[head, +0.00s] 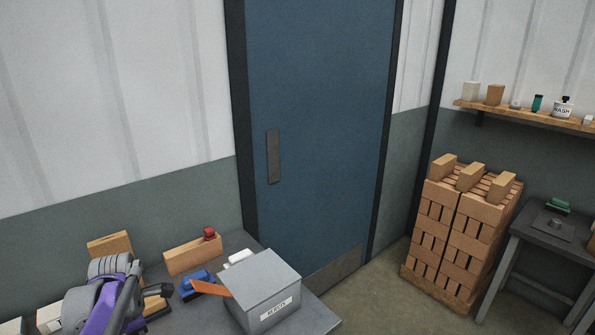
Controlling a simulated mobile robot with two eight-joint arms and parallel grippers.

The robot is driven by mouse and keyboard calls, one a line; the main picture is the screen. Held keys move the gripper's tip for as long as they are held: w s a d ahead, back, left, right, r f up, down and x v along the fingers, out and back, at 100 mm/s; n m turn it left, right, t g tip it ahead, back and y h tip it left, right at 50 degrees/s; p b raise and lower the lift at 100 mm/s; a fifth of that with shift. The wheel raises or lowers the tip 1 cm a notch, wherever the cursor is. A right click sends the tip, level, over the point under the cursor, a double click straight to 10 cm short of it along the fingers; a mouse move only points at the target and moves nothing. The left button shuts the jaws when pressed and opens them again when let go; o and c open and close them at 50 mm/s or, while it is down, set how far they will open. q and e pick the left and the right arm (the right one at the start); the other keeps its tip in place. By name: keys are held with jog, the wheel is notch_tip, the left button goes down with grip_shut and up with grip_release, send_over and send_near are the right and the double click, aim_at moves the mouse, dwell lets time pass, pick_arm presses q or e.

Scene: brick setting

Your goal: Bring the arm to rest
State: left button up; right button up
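My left arm, purple and grey, shows at the lower left of the head view, over the table's left part. Its gripper (140,298) is partly hidden by the arm's own links, so I cannot tell whether it is open or shut. Pale blocks (155,305) lie close beside it; I cannot tell whether it touches them. My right arm and gripper are not in view.
On the grey table (308,318) stand a grey labelled box (262,285), a blue tool (193,283), an orange-brown piece (210,288) and a tan brick (190,256) with a red item (209,233). A brick stack (465,230) stands right of the blue door (320,130).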

pick_arm(q)
jog(key=s+d+f+m+t+p, duration=0.1)
jog(key=s+d+m+t, duration=0.4)
jog(key=s+d+m, duration=1.1)
jog(key=d+f+m, duration=0.1)
jog(key=m, duration=0.8)
jog(key=shift+s+f+p, duration=0.2)
jog(key=shift+f+p, duration=0.15)
jog(key=shift+p, duration=0.05)
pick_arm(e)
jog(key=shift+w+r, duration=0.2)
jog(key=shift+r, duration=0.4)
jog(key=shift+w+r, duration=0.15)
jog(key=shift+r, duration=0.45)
